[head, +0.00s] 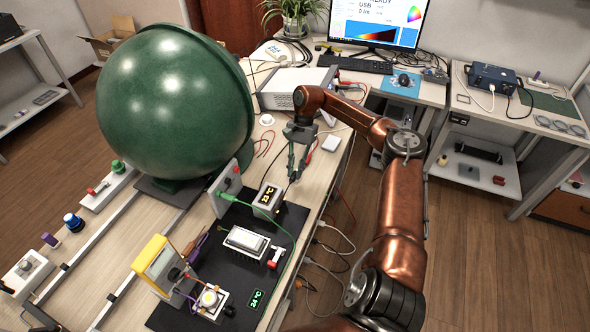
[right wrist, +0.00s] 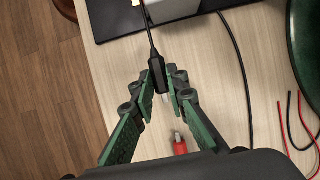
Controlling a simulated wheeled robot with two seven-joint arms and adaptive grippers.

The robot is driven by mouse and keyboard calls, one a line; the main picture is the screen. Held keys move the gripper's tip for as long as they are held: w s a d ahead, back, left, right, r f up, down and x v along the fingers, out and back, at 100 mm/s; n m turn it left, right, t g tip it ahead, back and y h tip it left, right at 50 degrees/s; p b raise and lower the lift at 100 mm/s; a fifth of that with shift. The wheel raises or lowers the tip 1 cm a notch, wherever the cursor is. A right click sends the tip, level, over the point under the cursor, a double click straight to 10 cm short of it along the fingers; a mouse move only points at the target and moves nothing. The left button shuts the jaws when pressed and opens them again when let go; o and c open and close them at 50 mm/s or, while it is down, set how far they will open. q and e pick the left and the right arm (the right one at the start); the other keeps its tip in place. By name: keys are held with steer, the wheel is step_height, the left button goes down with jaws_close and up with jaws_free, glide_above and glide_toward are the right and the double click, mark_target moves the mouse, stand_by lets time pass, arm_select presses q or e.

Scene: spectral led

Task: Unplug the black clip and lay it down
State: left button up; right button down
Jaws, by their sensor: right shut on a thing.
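My right gripper (head: 294,176) reaches down over the wooden table (head: 328,176), beyond the black mat. In the right wrist view its green-padded fingers (right wrist: 164,84) are shut on the black clip (right wrist: 157,75), a slim dark piece with a thin black lead running up from it. The clip hangs between the fingertips over bare wood; its height above the wood is hard to tell. In the head view the clip is too small to make out clearly. My left gripper is not in view.
A red clip (right wrist: 179,145) lies below the fingers. A large green sphere (head: 174,100) stands to the left. A white-grey instrument (head: 290,86) stands behind.

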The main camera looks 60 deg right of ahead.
mark_target(295, 184)
steer(key=shift+f, duration=0.15)
steer(key=shift+f+b, duration=0.85)
steer(key=shift+f, duration=1.25)
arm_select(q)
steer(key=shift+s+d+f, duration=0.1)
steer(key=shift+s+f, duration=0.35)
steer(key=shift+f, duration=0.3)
arm_select(e)
steer(key=c, duration=1.8)
jaws_free()
steer(key=shift+r, duration=0.15)
steer(key=shift+v, duration=1.4)
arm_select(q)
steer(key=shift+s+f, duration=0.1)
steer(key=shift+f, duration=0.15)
arm_select(e)
steer(key=v, duration=1.2)
